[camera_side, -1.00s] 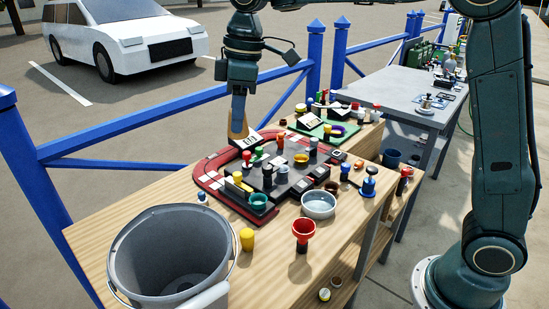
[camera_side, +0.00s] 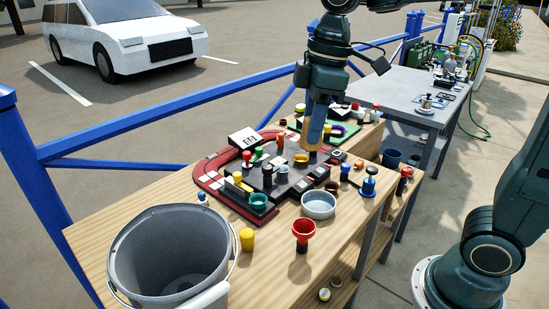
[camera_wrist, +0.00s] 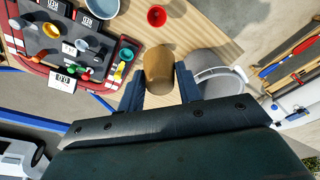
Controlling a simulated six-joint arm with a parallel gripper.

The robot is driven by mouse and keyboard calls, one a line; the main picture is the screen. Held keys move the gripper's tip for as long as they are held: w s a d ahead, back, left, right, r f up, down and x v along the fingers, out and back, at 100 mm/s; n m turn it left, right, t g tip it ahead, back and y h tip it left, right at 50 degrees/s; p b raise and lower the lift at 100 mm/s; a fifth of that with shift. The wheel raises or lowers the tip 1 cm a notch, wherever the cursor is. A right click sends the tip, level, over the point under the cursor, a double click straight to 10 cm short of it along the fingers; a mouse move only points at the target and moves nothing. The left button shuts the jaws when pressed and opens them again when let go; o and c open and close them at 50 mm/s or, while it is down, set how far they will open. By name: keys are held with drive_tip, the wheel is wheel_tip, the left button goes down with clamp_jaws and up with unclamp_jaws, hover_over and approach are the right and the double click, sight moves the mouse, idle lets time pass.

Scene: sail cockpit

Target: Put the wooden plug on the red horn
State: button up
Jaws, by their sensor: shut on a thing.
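The wooden plug (camera_wrist: 158,70) is a brown, tapered cylinder held between the two blue-grey fingers of my gripper (camera_wrist: 159,87) in the wrist view. In the side view my gripper (camera_side: 317,124) points down above the right part of the dark console, with the plug below the fingers and partly covered by them. The red horn (camera_side: 303,230) stands upright on the wooden bench, its wide mouth facing up. It is nearer the side camera than my gripper, and clear of it. In the wrist view the horn (camera_wrist: 157,15) is at the top, beyond the plug and apart from it.
A grey bucket (camera_side: 120,258) stands at the front left of the bench. A yellow plug (camera_side: 247,240) and a metal bowl (camera_side: 319,206) flank the horn. The dark console (camera_side: 283,190) with several knobs and cups lies behind. Bare wood surrounds the horn.

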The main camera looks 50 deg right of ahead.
drive_tip(key=shift+f, duration=0.1)
wheel_tip(320, 180, down, 20)
drive_tip(key=shift+r, duration=0.1)
idle(0.9)
drive_tip(key=o, duration=1)
drive_tip(key=r, duration=0.8)
drive_tip(key=s+d+r, duration=0.1)
drive_tip(key=r, duration=0.3)
drive_tip(key=shift+s+d, duration=0.1)
